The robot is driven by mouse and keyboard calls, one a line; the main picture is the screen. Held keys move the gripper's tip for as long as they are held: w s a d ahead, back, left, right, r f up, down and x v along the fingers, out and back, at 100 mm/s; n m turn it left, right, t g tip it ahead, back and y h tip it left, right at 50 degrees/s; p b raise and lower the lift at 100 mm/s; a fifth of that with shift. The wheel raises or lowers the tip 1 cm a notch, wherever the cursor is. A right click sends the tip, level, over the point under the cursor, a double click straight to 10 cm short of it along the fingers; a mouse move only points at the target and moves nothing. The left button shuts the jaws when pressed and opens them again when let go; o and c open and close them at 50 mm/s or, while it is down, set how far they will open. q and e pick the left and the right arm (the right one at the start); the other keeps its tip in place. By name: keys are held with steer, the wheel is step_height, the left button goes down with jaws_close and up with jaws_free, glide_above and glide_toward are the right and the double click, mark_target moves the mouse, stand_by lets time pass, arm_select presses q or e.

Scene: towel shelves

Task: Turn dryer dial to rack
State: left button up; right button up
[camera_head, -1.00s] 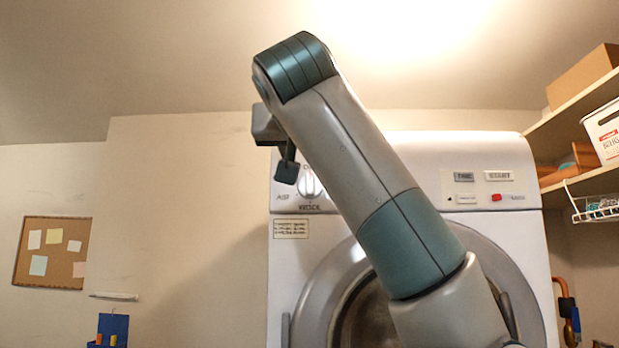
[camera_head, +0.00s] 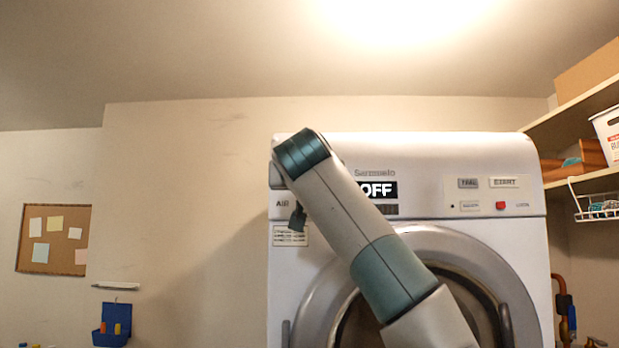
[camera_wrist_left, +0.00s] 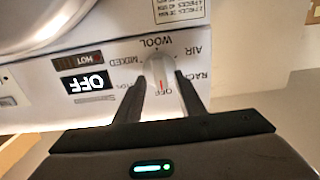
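The dryer dial (camera_wrist_left: 161,85) is a pale knob on the dryer's panel. It shows upside down in the left wrist view, with a red mark on it by the word OFF. RACK, AIR, WOOL and MIXED are printed around it. My left gripper (camera_wrist_left: 161,76) is open, with one dark finger on each side of the knob; contact is not clear. In the head view an arm of mine (camera_head: 345,215) crosses the panel and hides the dial. The dryer (camera_head: 520,240) is white, and its display (camera_head: 379,190) reads OFF. My right gripper is not in view.
The dryer's round door (camera_head: 480,255) is below the panel. A red button (camera_head: 500,205) is on the panel's right. Shelves with a cardboard box (camera_head: 590,68) and a white bin (camera_head: 608,135) stand at right. A cork board (camera_head: 55,240) hangs on the left wall.

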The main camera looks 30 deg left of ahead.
arm_select(q)
steer(key=shift+w+a, duration=0.25)
steer(key=shift+w, duration=0.2)
jaws_close()
